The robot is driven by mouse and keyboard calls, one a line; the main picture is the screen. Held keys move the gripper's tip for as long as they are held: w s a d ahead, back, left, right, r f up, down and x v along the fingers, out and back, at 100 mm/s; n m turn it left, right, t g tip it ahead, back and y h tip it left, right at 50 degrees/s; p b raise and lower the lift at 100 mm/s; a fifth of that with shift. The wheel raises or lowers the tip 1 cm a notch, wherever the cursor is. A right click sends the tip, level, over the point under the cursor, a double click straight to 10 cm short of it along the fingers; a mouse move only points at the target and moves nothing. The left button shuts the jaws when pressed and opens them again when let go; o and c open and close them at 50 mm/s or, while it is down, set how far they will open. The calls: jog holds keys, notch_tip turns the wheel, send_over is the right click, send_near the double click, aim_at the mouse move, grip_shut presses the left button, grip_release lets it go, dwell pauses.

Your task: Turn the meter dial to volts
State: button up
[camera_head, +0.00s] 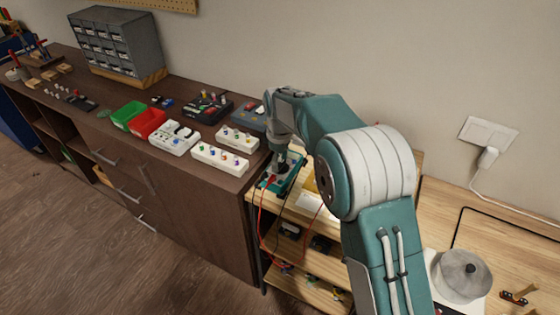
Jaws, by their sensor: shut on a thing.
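The meter (291,181) is a teal-edged, dark-faced device lying on the light wooden shelf top, just right of the dark bench. Red and dark leads run from it down over the shelf's front. My gripper (279,167) points down onto the meter and is shut, apparently on the dial. The dial and its markings are hidden under my gripper, so its setting cannot be read.
On the dark bench (200,87) stand white boxes with coloured knobs (220,158), green (128,115) and red bins (149,124), pedals and a grey drawer cabinet (117,45). Papers lie beside the meter. A wall outlet (487,133) is at right.

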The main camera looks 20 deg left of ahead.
aim_at(280, 163)
jog(key=shift+d+f+m, duration=0.1)
jog(key=shift+f+m, duration=0.2)
jog(key=shift+m, duration=3)
jog(key=o, duration=1.2)
jog(key=shift+c, duration=0.2)
jog(key=shift+r, duration=0.15)
notch_tip(280, 163, up, 12)
